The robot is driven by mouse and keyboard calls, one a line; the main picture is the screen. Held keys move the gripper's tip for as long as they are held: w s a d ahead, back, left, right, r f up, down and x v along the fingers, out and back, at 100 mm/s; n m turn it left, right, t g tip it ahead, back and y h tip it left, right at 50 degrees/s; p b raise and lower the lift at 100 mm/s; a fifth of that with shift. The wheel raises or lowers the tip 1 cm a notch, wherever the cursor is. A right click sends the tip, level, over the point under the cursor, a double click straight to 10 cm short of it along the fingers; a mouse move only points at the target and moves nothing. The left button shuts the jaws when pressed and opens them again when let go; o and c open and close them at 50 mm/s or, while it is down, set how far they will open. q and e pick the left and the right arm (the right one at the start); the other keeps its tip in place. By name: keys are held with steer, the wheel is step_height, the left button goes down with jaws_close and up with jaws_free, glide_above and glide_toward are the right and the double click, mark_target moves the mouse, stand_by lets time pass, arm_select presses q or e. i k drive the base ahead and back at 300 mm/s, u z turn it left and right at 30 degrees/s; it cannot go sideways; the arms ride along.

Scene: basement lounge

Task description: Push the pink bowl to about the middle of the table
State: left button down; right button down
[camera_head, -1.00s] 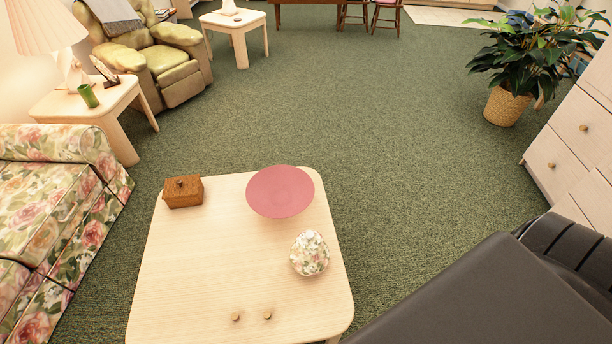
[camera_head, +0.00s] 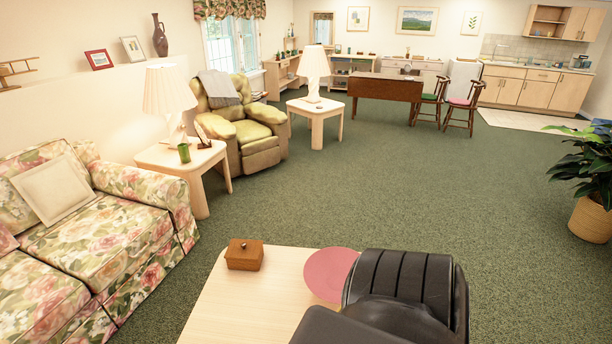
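The pink bowl (camera_head: 326,272) stands near the far edge of the light wood table (camera_head: 245,305), right of a small brown wooden box (camera_head: 244,257). Its right side is hidden behind my black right arm. My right arm comes in at the bottom right and covers the right part of the table. Whether the arm touches the bowl cannot be told. The fingers of my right gripper do not show. My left arm and gripper are out of view.
A floral sofa (camera_head: 95,235) stands left of the table. A side table (camera_head: 182,158) with a lamp and a green armchair (camera_head: 240,130) are behind it. Green carpet (camera_head: 400,190) lies open beyond the table. A potted plant (camera_head: 592,218) stands at the right.

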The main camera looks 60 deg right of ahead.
mark_target(325, 273)
steer(key=u, duration=0.25)
steer(key=k, duration=1.15)
steer(key=u, duration=2.3)
steer(key=k, duration=2.85)
steer(key=u, duration=0.55)
steer(key=k, duration=0.9)
steer(key=z, duration=1.15)
